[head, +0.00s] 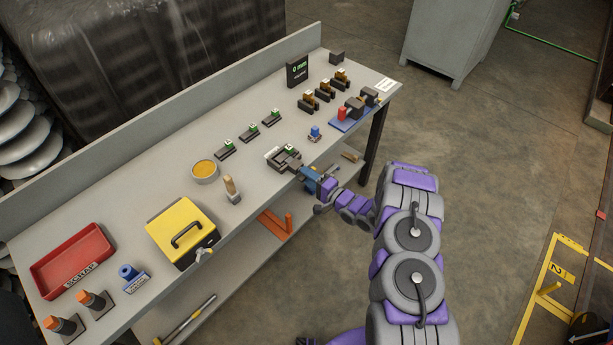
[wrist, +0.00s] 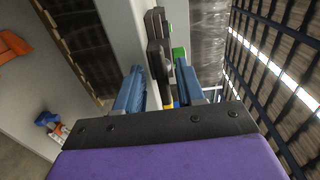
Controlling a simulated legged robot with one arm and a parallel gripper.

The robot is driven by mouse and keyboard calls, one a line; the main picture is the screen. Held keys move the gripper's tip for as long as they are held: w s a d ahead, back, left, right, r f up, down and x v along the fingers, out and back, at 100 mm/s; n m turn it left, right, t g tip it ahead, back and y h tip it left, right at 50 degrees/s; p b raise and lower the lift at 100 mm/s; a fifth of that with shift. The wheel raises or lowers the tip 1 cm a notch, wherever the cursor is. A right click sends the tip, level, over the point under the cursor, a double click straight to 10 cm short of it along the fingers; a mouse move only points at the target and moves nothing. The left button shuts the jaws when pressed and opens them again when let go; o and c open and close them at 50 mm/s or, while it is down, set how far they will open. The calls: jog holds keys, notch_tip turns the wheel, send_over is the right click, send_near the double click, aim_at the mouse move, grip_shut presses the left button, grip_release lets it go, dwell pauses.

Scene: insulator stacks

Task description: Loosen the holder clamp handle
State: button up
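A dark holder (head: 283,161) with a small green-and-white piece in it (head: 290,149) stands near the bench's front edge in the head view. My gripper (head: 314,177) is at its front right side. In the wrist view my blue fingers (wrist: 160,68) are spread apart. A dark upright part (wrist: 157,42), seemingly of the holder, shows between and beyond them, with a green piece (wrist: 179,54) beside it. A small yellow part (wrist: 168,97) lies low between the fingers. I cannot tell which part is the clamp handle, or whether a finger touches anything.
Along the grey bench (head: 130,215) stand a yellow box (head: 183,231), a red scrap tray (head: 72,260), a bowl (head: 204,171), a brush (head: 231,189), a small blue-topped item (head: 315,133) and a blue-based fixture (head: 347,121). A lower shelf (head: 235,258) lies under the bench.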

jog(key=shift+w+a, duration=0.4)
jog(key=shift+a, duration=0.15)
jog(key=shift+w+d+r, duration=0.1)
jog(key=shift+d+r, duration=0.05)
jog(key=shift+d, duration=0.55)
jog(key=shift+c, duration=0.2)
jog(key=shift+a, duration=0.55)
jog(key=c, duration=0.6)
grip_shut()
jog(key=shift+d, duration=0.1)
